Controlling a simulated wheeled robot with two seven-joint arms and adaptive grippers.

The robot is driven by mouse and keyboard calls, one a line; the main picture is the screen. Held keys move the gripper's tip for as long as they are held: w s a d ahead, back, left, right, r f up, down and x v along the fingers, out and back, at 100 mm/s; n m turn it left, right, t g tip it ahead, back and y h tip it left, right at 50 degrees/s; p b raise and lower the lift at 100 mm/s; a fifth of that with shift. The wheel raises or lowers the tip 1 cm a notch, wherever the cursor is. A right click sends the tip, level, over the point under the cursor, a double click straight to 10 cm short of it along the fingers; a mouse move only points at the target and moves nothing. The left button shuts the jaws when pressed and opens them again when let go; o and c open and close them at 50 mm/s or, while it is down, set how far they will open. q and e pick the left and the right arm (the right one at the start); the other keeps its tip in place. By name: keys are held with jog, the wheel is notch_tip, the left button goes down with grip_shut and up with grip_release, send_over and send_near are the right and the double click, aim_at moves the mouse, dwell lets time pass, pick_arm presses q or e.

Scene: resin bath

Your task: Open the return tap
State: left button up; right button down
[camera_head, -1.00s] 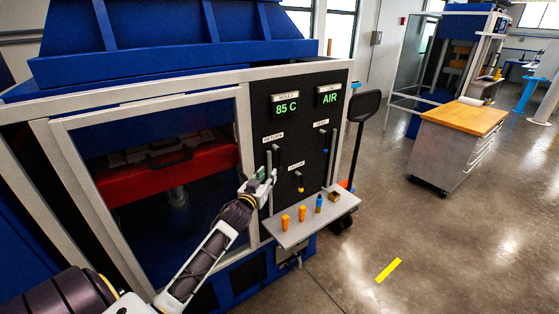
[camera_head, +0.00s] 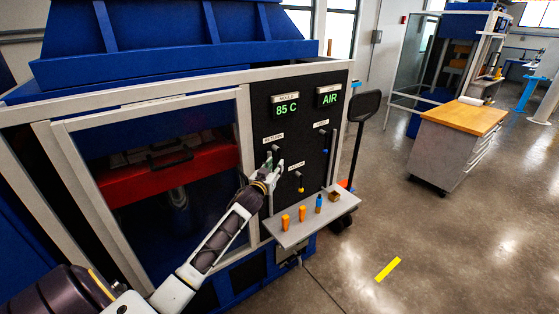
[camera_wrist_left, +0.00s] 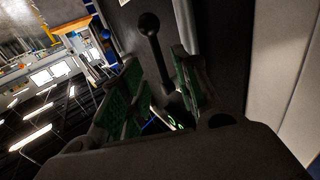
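The return tap (camera_head: 276,149) is on the black panel under the RETURN label (camera_head: 273,138). Its lower part is hidden by my left gripper (camera_head: 271,165), which is just below it in the head view. In the left wrist view a black lever with a ball knob (camera_wrist_left: 150,24) shows between the green-padded fingers of my left gripper (camera_wrist_left: 158,88). The fingers are spread apart, one on each side of the lever, and I cannot tell whether either touches it. My right gripper is not in view.
Below, a grey shelf (camera_head: 290,238) holds orange, blue and brown small items. A vertical rail (camera_head: 332,155) stands right of the taps. Displays read 85 C and AIR.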

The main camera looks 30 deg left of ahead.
pick_arm(q)
jog(key=shift+w+a, duration=0.2)
jog(key=shift+w, duration=0.75)
jog(key=shift+w+a, duration=0.15)
jog(key=shift+w, duration=0.75)
jog(key=shift+w+a, duration=0.2)
jog(key=shift+w, duration=0.75)
grip_shut()
